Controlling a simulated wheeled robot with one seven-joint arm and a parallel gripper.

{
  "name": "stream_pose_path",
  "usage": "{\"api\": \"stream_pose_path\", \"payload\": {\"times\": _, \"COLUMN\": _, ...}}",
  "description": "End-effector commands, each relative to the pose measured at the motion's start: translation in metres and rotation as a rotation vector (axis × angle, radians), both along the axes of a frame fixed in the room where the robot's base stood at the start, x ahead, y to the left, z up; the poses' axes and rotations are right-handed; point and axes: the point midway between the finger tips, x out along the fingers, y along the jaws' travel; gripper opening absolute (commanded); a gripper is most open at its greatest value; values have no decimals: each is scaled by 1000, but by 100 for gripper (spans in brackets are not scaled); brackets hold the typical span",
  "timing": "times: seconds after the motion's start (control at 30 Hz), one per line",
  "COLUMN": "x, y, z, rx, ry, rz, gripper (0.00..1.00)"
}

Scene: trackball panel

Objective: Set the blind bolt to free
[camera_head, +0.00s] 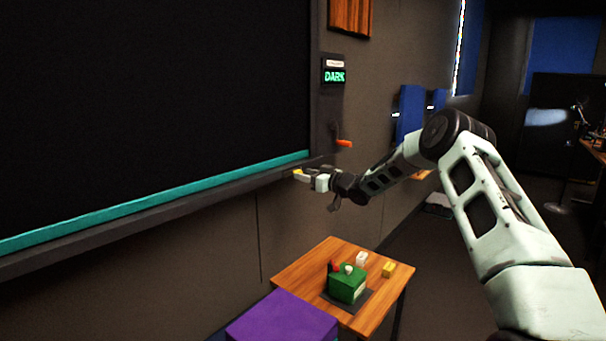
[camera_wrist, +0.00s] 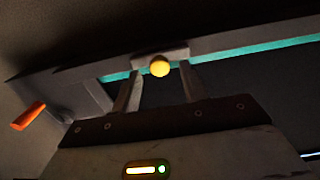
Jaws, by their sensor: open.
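A small yellow ball knob (camera_wrist: 160,66) sits on a grey bracket (camera_wrist: 150,57) at the edge of the dark frame with the teal strip; I take it for the blind bolt's knob. My gripper (camera_wrist: 158,82) is open, with the knob in line between its two fingertips in the wrist view. Whether the fingers reach around the knob or stop short of it I cannot tell. In the head view my gripper (camera_head: 308,177) is at the right end of the sill, with a bit of yellow at its tips. Any bolt marking is not readable.
An orange-handled crank (camera_head: 343,142) is on the wall just right of the frame, below a display (camera_head: 334,76) reading DARK. The large black blind (camera_head: 150,100) fills the left. A wooden table (camera_head: 310,262) with a green box (camera_head: 347,284) and a purple block (camera_head: 283,318) stand below.

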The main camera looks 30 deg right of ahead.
Motion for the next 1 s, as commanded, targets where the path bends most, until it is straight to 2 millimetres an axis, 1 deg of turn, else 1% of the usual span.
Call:
{"api": "stream_pose_path", "payload": {"times": 0.1, "x": 12, "y": 4, "z": 0, "rx": -1, "ry": -1, "rz": 1, "gripper": 44}}
{"api": "stream_pose_path", "payload": {"times": 0.2, "x": 16, "y": 6, "z": -1, "rx": 0, "ry": 1, "rz": 0, "gripper": 44}}
{"api": "stream_pose_path", "payload": {"times": 0.5, "x": 18, "y": 6, "z": 0, "rx": 0, "ry": 1, "rz": -1, "gripper": 44}}
{"api": "stream_pose_path", "payload": {"times": 0.53, "x": 18, "y": 6, "z": 0, "rx": 0, "ry": 1, "rz": -1, "gripper": 38}}
{"api": "stream_pose_path", "payload": {"times": 0.57, "x": 18, "y": 6, "z": 0, "rx": 0, "ry": 1, "rz": -1, "gripper": 30}}
{"api": "stream_pose_path", "payload": {"times": 0.6, "x": 18, "y": 6, "z": 0, "rx": 0, "ry": 1, "rz": -1, "gripper": 19}}
{"api": "stream_pose_path", "payload": {"times": 0.67, "x": 18, "y": 6, "z": 0, "rx": 0, "ry": 1, "rz": 0, "gripper": 2}}
{"api": "stream_pose_path", "payload": {"times": 0.7, "x": 18, "y": 6, "z": 0, "rx": 0, "ry": 1, "rz": 0, "gripper": 0}}
{"api": "stream_pose_path", "payload": {"times": 0.87, "x": 18, "y": 4, "z": 0, "rx": -1, "ry": 0, "rz": -1, "gripper": 0}}
{"api": "stream_pose_path", "payload": {"times": 1.0, "x": 22, "y": -5, "z": 1, "rx": -2, "ry": -2, "rz": -3, "gripper": 0}}
